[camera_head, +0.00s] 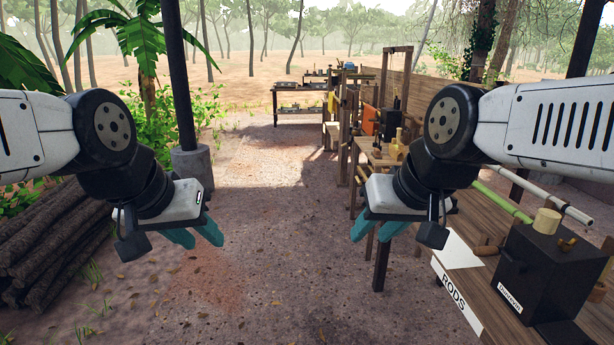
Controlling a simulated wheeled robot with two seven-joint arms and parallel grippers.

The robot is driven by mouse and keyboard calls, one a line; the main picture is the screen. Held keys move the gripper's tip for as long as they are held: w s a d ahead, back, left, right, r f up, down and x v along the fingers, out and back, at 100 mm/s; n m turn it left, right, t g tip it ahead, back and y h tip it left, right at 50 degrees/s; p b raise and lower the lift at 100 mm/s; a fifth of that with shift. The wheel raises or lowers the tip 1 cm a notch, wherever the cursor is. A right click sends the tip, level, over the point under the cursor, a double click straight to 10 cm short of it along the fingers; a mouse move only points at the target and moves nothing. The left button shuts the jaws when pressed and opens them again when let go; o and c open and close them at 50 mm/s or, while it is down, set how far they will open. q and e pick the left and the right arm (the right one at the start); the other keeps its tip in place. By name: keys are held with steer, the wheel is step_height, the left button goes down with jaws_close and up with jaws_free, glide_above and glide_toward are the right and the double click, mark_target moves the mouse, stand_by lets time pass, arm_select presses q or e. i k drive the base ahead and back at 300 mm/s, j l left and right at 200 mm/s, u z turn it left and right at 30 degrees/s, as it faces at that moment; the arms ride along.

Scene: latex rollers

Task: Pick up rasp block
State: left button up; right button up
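I cannot make out a rasp block for certain; the small items on the benches are too small or partly hidden. My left gripper (203,240) hangs over the dirt path at centre left, its two teal fingers apart with nothing between them. My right gripper (370,237) hangs beside the benches on the right, its teal fingers also apart and empty. Both point down and away from me and touch nothing that I can see.
More benches with tools (385,150) run along the right; another table (300,92) stands far back. Logs (55,240) lie left. The middle path is clear.

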mark_target(376, 155)
steer(key=i, duration=2.1)
steer(key=i+z, duration=0.2)
steer(key=i, duration=0.3)
steer(key=i+j+z, duration=0.2)
steer(key=i, duration=0.35)
steer(key=i+z, duration=0.25)
steer(key=i, duration=0.25)
steer(key=i+l+z, duration=0.15)
steer(key=i+z, duration=0.3)
steer(key=i, duration=0.5)
